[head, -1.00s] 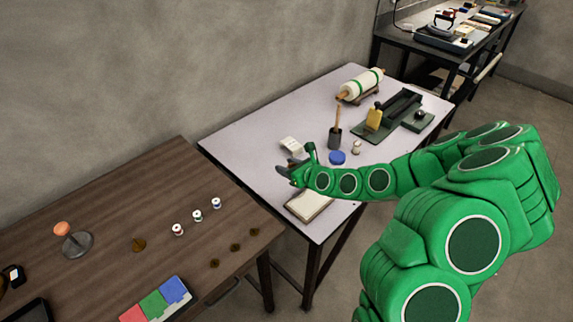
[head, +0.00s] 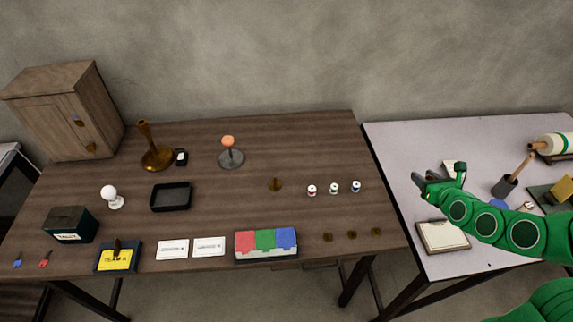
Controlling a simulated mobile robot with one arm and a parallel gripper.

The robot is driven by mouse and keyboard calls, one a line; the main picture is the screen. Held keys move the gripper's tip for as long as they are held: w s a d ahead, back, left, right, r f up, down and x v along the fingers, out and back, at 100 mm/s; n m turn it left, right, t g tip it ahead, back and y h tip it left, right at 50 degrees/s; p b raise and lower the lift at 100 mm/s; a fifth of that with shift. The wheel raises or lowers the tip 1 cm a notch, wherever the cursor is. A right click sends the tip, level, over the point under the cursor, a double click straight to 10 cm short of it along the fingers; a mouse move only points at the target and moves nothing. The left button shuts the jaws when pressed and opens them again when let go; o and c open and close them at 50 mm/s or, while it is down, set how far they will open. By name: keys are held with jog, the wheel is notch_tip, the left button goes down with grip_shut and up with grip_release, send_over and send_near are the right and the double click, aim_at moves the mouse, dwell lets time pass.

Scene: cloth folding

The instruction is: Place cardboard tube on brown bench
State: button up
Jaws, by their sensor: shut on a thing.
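The brown bench (head: 290,150) fills the left and middle of the head view, with a dark wood top. My green arm reaches in from the right.
On the bench, small spools (head: 334,188), a grey stand with an orange top (head: 230,158), a black tray (head: 171,197) and a coloured block set (head: 266,256) stand apart. A clipboard (head: 442,237) lies on the pale table (head: 400,150). The bench's back right is clear.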

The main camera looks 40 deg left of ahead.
jog(key=s+a+r+n+g+y, duration=0.15)
jog(key=a+r, duration=0.25)
jog(key=a, duration=0.8)
jog(key=w+a+r+n+g+y, duration=0.1)
jog(key=a+r+n+g, duration=0.2)
jog(key=a, duration=0.9)
send_over(346, 134)
jog(key=s+d, duration=0.1)
jog(key=shift+m+t, duration=0.35)
jog(key=f, duration=0.7)
jog(key=shift+s, duration=0.2)
jog(key=shift+w+a+f, duration=0.25)
jog(key=shift+w+f, duration=0.15)
jog(key=shift+w, duration=0.05)
jog(key=shift+w+a+f, duration=0.2)
jog(key=shift+w+f, duration=0.05)
jog(key=shift+f, duration=0.3)
jog(key=shift+a+f, duration=0.1)
jog(key=shift+f, duration=1.4)
jog(key=shift+f, duration=0.1)
